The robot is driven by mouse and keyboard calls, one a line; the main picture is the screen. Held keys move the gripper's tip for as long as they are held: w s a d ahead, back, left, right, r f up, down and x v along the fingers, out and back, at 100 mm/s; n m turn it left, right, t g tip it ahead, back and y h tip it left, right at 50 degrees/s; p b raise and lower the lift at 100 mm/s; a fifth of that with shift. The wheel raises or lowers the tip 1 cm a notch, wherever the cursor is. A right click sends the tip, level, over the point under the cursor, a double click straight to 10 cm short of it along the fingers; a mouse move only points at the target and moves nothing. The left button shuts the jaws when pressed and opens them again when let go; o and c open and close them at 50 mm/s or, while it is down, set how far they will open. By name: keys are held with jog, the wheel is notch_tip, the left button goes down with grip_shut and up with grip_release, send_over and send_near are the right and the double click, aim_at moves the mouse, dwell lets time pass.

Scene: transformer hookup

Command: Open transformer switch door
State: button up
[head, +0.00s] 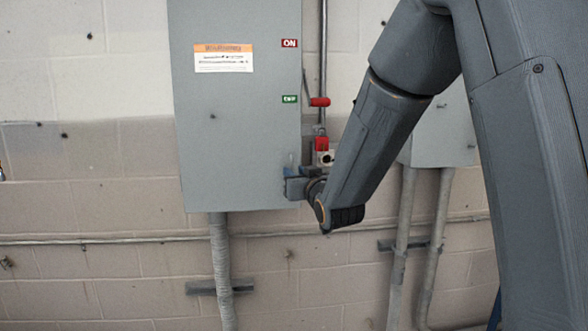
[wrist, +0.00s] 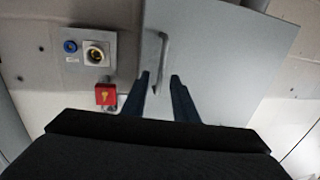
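The grey switch box (head: 240,140) hangs on the wall in the head view, its front door flat and closed-looking. In the wrist view the grey door panel (wrist: 225,50) carries a slim metal handle (wrist: 163,52) near its left edge. My gripper (wrist: 161,80) is open, one dark finger on each side of the handle's lower end, with gaps visible. Whether a finger touches the handle or door I cannot tell. In the head view my gripper (head: 292,187) is at the box's lower right edge, partly hidden by my wrist; the handle is hidden there.
A red lever (head: 320,101) sticks out right of the box. Below it is a red block (head: 322,144). The wrist view shows a socket plate (wrist: 97,55) with a blue button (wrist: 70,46) and a red block (wrist: 105,94) left of the fingers. A conduit (head: 221,265) runs below the box.

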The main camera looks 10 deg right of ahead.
jog(key=shift+w+a, duration=0.15)
jog(key=shift+w, duration=0.55)
grip_shut()
dwell(1.1)
